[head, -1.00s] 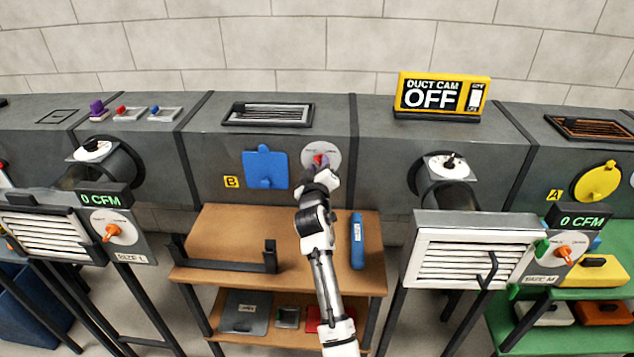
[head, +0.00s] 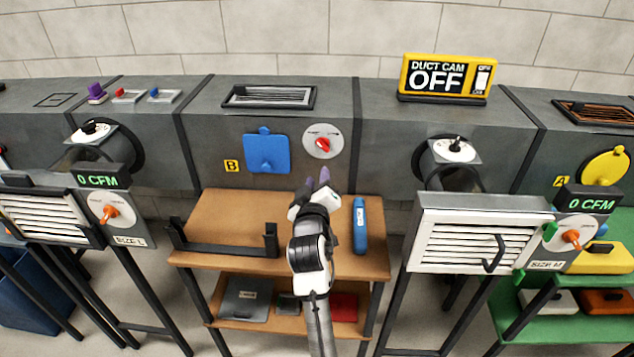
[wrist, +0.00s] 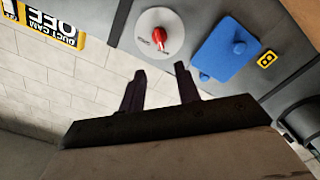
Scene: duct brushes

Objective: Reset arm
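My gripper (head: 316,182) is in front of the grey duct, above the wooden table and below a round white dial with a red knob (head: 323,144). Its two dark fingers are apart with nothing between them, as the wrist view also shows (wrist: 160,82). In the wrist view the red knob (wrist: 159,35) is beyond the fingertips, with a clear gap. A blue cover (head: 267,153) marked B sits on the duct to the left of the dial. My forearm reaches down the middle of the head view.
The wooden table (head: 222,218) holds a black rack (head: 225,245) at left and a blue tube-like object (head: 359,226) at right, close beside my arm. White louvred vents stand on both sides (head: 478,245). A yellow DUCT CAM sign (head: 445,76) reads OFF.

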